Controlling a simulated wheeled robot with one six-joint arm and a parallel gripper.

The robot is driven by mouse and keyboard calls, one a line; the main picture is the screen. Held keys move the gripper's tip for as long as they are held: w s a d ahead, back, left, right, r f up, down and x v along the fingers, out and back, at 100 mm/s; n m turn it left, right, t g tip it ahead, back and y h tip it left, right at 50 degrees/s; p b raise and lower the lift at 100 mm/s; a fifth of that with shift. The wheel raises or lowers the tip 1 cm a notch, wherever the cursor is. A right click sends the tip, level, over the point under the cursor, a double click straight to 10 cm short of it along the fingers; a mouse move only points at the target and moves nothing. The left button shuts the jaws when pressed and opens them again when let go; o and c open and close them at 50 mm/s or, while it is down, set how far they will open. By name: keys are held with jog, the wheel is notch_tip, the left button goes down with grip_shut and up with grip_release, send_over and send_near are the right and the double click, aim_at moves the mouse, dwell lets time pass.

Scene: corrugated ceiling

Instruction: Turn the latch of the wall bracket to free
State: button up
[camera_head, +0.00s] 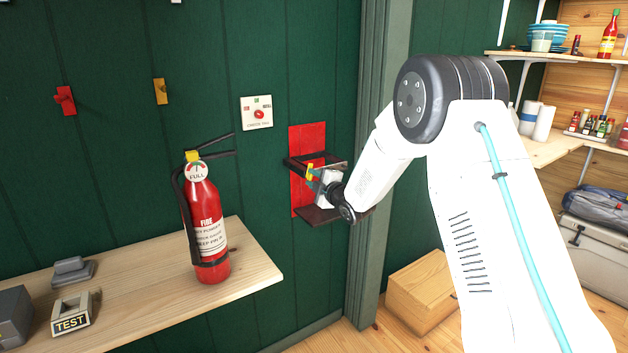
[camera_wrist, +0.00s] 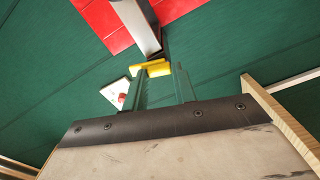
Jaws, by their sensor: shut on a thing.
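The wall bracket (camera_head: 295,192) is a red plate with dark arms on the green wall, right of centre in the head view. Its red plate (camera_wrist: 105,18) shows at the top of the wrist view. The small yellow latch (camera_head: 309,172) sits at the bracket's front; it also shows in the wrist view (camera_wrist: 150,69). My gripper (camera_head: 313,177) is at the bracket, its teal fingers shut on the latch. In the wrist view the fingers (camera_wrist: 160,78) reach up to the yellow piece. The gripper and wrist hide part of the bracket.
A red fire extinguisher (camera_head: 207,225) stands on a wooden shelf (camera_head: 255,272) to the left of the bracket. A white sign with a red knob (camera_head: 257,112) is on the wall left of the bracket. A wooden box (camera_head: 415,290) is on the floor at right.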

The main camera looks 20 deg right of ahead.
jog(key=shift+n, duration=1.4)
jog(key=shift+f, duration=0.1)
jog(key=o, duration=1)
jog(key=v, duration=0.7)
jog(key=shift+s, duration=0.35)
jog(key=shift+d, duration=0.1)
